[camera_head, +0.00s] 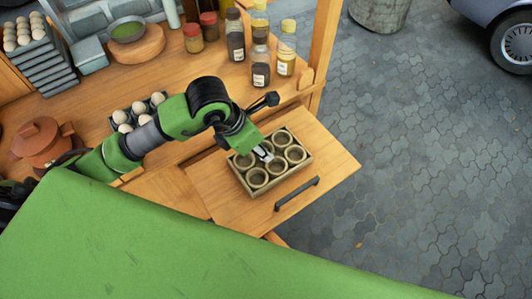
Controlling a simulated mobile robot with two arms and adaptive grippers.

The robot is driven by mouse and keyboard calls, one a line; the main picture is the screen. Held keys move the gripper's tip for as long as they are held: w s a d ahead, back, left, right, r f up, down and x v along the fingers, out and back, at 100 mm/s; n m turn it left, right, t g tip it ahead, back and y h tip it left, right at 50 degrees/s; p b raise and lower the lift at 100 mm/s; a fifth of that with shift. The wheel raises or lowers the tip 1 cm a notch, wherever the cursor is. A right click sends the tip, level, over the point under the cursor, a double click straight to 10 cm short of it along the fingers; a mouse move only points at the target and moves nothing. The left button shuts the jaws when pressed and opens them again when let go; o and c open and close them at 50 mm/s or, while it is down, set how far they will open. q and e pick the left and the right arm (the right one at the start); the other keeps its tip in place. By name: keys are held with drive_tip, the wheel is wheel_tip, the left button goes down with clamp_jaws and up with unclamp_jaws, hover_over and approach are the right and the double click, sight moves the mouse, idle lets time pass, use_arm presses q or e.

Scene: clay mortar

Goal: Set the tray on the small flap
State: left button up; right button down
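A rectangular tray (282,180) holding several round tan cups (257,177) lies flat over the small wooden flap (332,162), which has a dark handle (297,194) on its front side. Bare wood shows around the tray on the flap. My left gripper (264,155) points down at the middle of the tray, with its pale fingertips among the cups. Whether the fingers are closed on a part of the tray is too small to tell. My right gripper is not in view.
Several jars and bottles (261,60) stand on the counter behind the flap, beside a wooden post (322,45). An egg tray (138,110) and a clay pot (38,141) are at left. A large green surface (190,245) covers the lower left. Paving lies right of the flap.

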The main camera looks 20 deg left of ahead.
use_arm(q)
drive_tip(key=v, duration=0.6)
idle(0.4)
